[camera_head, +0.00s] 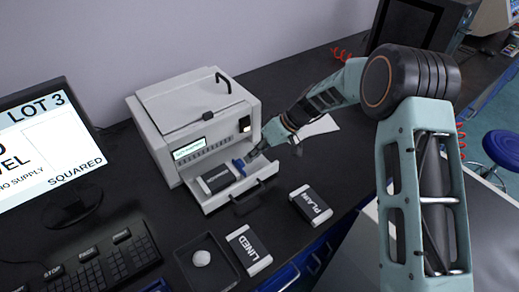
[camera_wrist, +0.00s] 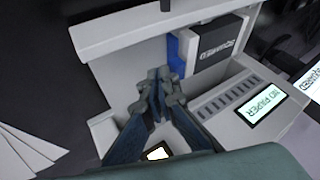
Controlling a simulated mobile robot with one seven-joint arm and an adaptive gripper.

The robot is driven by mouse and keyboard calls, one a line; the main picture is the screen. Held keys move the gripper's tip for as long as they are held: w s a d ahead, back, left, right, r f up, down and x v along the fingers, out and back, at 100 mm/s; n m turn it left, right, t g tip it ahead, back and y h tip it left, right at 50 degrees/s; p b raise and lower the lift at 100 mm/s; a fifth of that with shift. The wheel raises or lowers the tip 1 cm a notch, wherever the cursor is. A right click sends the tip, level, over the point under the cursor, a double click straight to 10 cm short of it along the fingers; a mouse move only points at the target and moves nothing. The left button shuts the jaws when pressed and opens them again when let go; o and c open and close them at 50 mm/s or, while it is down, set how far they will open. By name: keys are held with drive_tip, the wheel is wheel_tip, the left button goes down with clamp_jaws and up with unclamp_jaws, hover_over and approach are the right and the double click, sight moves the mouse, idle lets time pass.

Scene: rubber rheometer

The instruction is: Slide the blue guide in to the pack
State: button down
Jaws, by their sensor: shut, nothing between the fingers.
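The blue guide (camera_head: 239,165) stands in the open tray (camera_head: 262,182) of the white machine, at the right side of the pack (camera_head: 217,182). In the wrist view the guide (camera_wrist: 174,54) is beside the pack (camera_wrist: 222,40), which has a dark label and a pale edge. I cannot tell whether guide and pack touch. My gripper (camera_head: 252,155) is shut and empty, low in the tray on the guide's outer side, away from the pack. In the wrist view its fingertips (camera_wrist: 160,76) are close to the guide; contact is unclear.
The machine (camera_head: 195,115) has a small display reading NO PAPER (camera_wrist: 263,110). Packs marked PLAIN (camera_head: 311,205) and LINED (camera_head: 249,249) lie on the dark bench, beside a black dish with a pale lump (camera_head: 201,258). White sheets (camera_head: 318,127) lie behind my wrist. A monitor (camera_head: 45,150) shows LOT 3 and SQUARED.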

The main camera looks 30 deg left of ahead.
sight(240, 164)
drive_tip(key=shift+s+a, duration=0.1)
drive_tip(key=shift+s, duration=0.05)
drive_tip(key=shift+s+a+f+b, duration=0.1)
drive_tip(key=shift+s+a+b, duration=0.2)
drive_tip(key=shift+s+b, duration=0.3)
drive_tip(key=shift+s+a+f+b, duration=0.1)
drive_tip(key=shift+s+a+b, duration=0.2)
drive_tip(key=shift+s+b, duration=0.2)
drive_tip(key=shift+s+a+r, duration=0.1)
drive_tip(key=shift+s+r, duration=0.05)
drive_tip(key=shift+s, duration=0.2)
drive_tip(key=shift+r, duration=0.1)
